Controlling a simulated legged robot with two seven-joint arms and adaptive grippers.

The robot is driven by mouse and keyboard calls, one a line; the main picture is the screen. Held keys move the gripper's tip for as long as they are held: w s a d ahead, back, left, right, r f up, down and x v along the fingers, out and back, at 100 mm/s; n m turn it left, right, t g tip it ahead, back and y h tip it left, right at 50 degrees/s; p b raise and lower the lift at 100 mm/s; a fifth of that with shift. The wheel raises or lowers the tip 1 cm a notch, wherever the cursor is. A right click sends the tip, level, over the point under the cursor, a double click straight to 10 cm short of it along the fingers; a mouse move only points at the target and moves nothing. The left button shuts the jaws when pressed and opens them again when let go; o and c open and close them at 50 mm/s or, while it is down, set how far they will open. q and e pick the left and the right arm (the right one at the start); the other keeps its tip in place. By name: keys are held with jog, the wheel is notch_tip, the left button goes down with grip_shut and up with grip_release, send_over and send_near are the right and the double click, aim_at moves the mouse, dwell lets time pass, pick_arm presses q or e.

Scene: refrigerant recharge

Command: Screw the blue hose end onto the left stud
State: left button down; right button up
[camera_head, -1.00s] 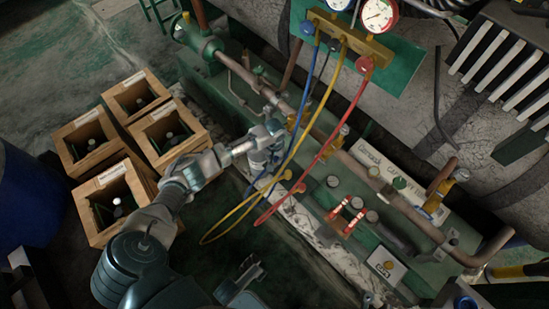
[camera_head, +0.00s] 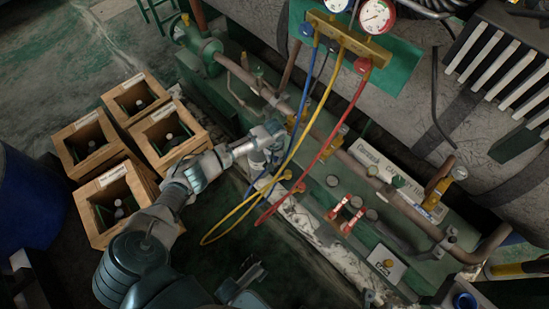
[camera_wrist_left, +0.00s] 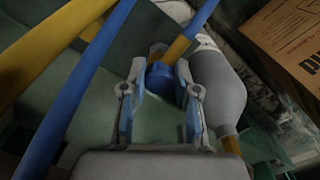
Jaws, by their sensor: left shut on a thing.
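My left gripper (camera_head: 270,150) is over the green bench in the head view. In the left wrist view its fingers (camera_wrist_left: 160,85) are shut on the blue hose end (camera_wrist_left: 160,74). A blue hose (camera_wrist_left: 203,18) rises at upper right there. A brass-coloured part (camera_wrist_left: 157,48) shows just behind the blue end; I cannot tell whether they touch or whether it is the left stud. In the head view the blue hose (camera_head: 306,82) hangs from the manifold (camera_head: 349,40) down to my gripper, which hides its end. A dark gripper-like part at the bottom may be my right gripper, its jaws unclear.
The yellow hose (camera_head: 327,92) and red hose (camera_head: 346,112) hang close to my left gripper. A copper pipe (camera_head: 362,176) runs along the bench. Several wooden crates (camera_head: 107,207) with cylinders stand at left. A grey rounded part (camera_wrist_left: 218,85) is beside the fingers.

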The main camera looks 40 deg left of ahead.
pick_arm(q)
jog(key=shift+f+b, duration=0.35)
jog(key=shift+f, duration=0.6)
dwell(0.3)
jog(key=shift+m, duration=1.8)
jog(key=shift+m, duration=1.8)
